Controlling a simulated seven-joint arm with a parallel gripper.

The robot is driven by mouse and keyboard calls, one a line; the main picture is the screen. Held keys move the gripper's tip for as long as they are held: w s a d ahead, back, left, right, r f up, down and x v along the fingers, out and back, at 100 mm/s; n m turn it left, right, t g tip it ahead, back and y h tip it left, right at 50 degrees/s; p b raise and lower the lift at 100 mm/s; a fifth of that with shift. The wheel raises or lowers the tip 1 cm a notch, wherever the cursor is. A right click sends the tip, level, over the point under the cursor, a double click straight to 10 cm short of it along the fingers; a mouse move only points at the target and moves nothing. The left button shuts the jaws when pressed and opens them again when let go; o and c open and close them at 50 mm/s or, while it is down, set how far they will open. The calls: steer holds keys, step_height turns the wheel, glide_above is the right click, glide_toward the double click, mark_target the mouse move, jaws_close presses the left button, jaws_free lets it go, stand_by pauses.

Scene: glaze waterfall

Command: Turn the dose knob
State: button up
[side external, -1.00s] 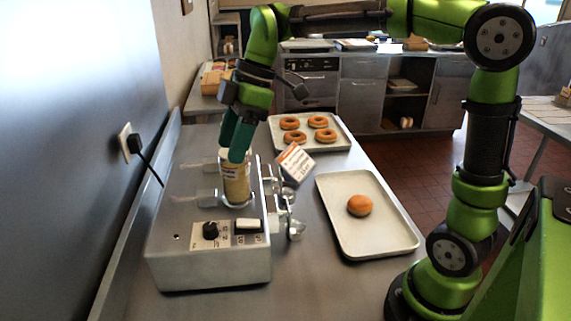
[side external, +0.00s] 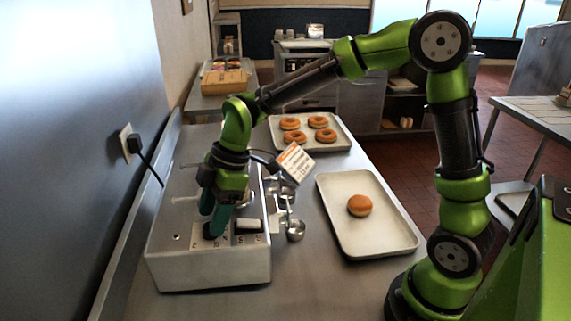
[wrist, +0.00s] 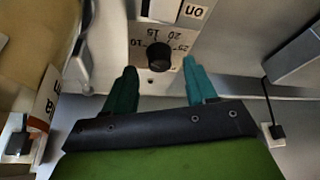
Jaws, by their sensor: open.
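The dose knob (wrist: 159,56) is a small black round knob on a pale dial plate (wrist: 137,32) with printed numbers, seen in the wrist view. In the side external view my gripper hides most of it. My gripper (side external: 213,225) is low over the control panel of the grey metal machine (side external: 205,272), pointing down. In the wrist view my gripper (wrist: 160,68) is open, its two teal fingers apart with the knob in the gap between their tips. I cannot tell whether either finger touches the knob.
A switch (side external: 247,224) sits on the panel right of my gripper. Metal nozzles (side external: 292,228) and a tilted printed card (side external: 295,162) stand at the machine's right. A tray (side external: 340,225) with one bun and a tray (side external: 275,128) of several donuts lie beyond.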

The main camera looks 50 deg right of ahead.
steer(key=shift+x, duration=0.9)
steer(key=c, duration=1)
steer(key=shift+m, duration=0.3)
steer(key=m+t, duration=0.1)
steer(key=m, duration=0.3)
steer(key=shift+s+a+t+h, duration=0.15)
steer(key=shift+t+h, duration=0.25)
steer(key=shift+m+t+h, duration=0.4)
steer(key=shift+m+h, duration=0.3)
steer(key=shift+m, duration=1.4)
